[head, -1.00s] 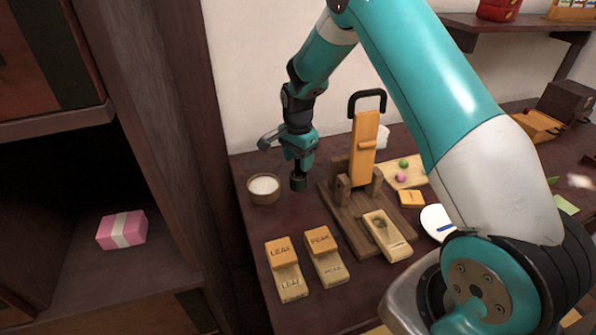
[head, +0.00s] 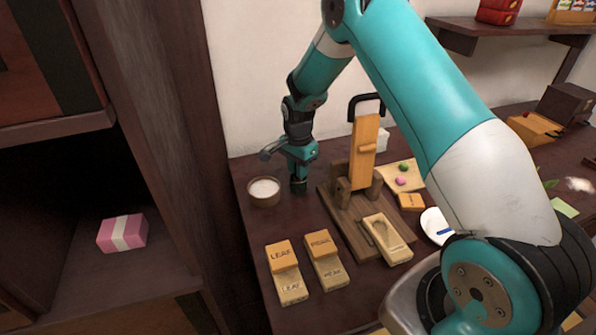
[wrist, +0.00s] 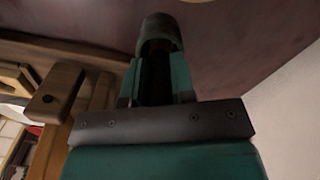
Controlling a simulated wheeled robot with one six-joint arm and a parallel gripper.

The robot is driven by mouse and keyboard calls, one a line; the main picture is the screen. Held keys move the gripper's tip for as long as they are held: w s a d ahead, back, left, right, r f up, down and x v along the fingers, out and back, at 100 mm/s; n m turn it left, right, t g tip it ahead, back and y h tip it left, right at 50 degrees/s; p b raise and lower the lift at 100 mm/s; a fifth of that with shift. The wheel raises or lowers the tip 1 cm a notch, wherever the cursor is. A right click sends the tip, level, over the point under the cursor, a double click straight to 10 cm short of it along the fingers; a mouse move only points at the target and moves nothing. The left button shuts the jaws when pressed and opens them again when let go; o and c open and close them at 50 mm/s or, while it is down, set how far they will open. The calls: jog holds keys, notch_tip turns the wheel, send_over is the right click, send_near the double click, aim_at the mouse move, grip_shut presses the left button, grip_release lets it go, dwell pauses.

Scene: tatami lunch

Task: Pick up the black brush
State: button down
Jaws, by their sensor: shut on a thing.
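A short dark cylinder, which I take for the black brush (head: 299,187), is upright at the back left of the dark table, just right of a small bowl. My gripper (head: 299,174) points down and is shut on its upper part. In the wrist view the brush (wrist: 160,30) shows as a dark rounded end between the teal fingers of my gripper (wrist: 159,78). Its lower end is at or close to the table top; I cannot tell if it touches. The fingers hide much of it.
The bowl of white powder (head: 264,190) is close on the left. A wooden stand with an upright orange board (head: 363,150) is close on the right. Labelled wooden boxes (head: 288,285) lie in front. The wall is close behind.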

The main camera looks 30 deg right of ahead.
notch_tip(320, 180, up, 20)
dwell(0.4)
dwell(2.1)
